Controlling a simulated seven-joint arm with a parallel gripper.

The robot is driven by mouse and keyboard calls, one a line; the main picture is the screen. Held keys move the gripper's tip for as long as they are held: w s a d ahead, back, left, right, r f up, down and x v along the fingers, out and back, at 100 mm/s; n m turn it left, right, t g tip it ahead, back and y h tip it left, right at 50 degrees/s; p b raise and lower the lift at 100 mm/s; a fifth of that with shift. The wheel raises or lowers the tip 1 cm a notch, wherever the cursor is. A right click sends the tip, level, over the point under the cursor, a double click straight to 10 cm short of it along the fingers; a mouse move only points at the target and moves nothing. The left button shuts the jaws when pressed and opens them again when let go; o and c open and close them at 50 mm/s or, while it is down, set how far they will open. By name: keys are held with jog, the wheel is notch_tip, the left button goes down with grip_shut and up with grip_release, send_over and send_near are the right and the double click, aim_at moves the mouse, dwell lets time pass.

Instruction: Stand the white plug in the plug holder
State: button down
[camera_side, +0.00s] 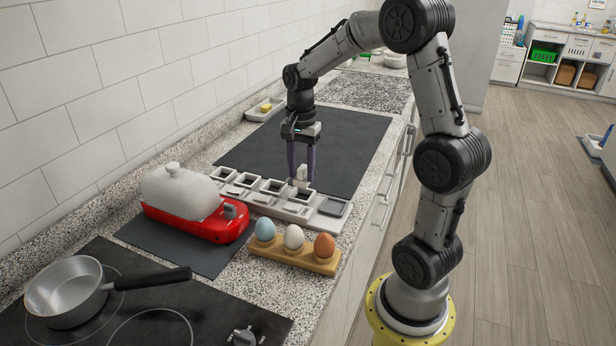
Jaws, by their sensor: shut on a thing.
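The white plug (301,174) is a small pale block between the fingertips of my gripper (301,179). My gripper points straight down and its two dark fingers are shut on the plug. The plug looks upright. It is over the right part of a long pale holder (325,221) with several dark square openings, which I take to be the plug holder. The plug's lower end is at or just above one of the openings. I cannot tell whether it is inside it or touching.
A red dish with a white lid (180,190) stands left of the holder. A wooden rack (290,257) with three eggs stands in front. A pan (68,290) sits on the hob at the lower left. A dark mat (345,140) behind the holder is mostly clear.

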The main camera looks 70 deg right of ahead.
jog(key=s, duration=0.1)
jog(key=s+a, duration=0.1)
jog(key=shift+s+a, duration=0.25)
jog(key=shift+s, duration=0.1)
jog(key=s+a+r, duration=0.4)
jog(key=s, duration=0.4)
jog(key=s+a+r, duration=0.3)
jog(key=s+r, duration=0.1)
jog(key=s, duration=0.4)
jog(key=w+d+f, duration=0.2)
jog(key=w+f, duration=0.1)
jog(key=w+d+f, duration=0.2)
jog(key=w+d, duration=0.1)
jog(key=w+d+f, duration=0.3)
jog(key=w, duration=0.1)
jog(key=shift+d+f, duration=0.15)
jog(key=shift+f, duration=0.2)
jog(key=shift+w+d+f, duration=0.1)
jog(key=shift+f, duration=0.8)
jog(key=shift+w+d+f, duration=0.1)
jog(key=shift+f, duration=0.8)
jog(key=shift+f, duration=0.25)
jog(key=shift+c, duration=2.1)
grip_release()
jog(key=shift+r, duration=0.15)
